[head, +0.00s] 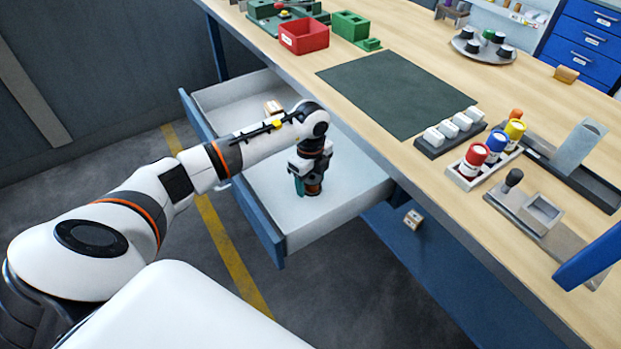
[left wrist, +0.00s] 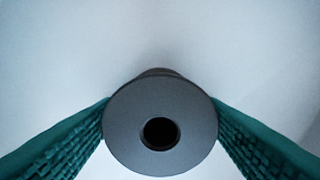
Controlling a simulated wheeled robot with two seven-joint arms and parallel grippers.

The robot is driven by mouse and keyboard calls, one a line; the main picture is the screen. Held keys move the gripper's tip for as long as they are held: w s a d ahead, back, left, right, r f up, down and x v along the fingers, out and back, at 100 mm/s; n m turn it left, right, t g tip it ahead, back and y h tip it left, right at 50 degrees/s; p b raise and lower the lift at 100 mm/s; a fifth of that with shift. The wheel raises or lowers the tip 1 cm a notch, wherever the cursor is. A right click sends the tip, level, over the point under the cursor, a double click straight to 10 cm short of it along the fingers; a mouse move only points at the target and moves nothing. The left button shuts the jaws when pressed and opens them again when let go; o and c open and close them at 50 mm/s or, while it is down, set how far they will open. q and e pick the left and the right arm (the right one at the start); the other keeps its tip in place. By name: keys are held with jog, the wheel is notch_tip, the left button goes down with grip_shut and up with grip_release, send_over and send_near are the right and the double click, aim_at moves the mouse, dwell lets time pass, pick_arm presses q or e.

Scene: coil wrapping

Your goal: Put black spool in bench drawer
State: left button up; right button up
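The bench drawer (head: 352,190) is pulled open below the workbench, with a pale grey inside and a blue front. My left gripper (head: 308,188) points down inside the drawer, near its right end. In the left wrist view the black spool (left wrist: 120,128) shows as a dark round flange with a centre hole. The green fingers (left wrist: 160,135) press against it from both sides. Pale drawer floor lies behind the spool. In the head view the spool is mostly hidden by the gripper, and I cannot tell whether it touches the floor. My right gripper is not in view.
Another small box (head: 413,219) sits on the blue lower shelf. On the bench are a red bin (head: 304,37), a dark mat (head: 398,92) and a rack of coloured spools (head: 484,163).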

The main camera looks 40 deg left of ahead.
pick_arm(q)
jog(key=shift+r, duration=0.1)
jog(key=shift+r, duration=0.25)
notch_tip(320, 180, up, 12)
jog(key=shift+f, duration=0.15)
dwell(0.6)
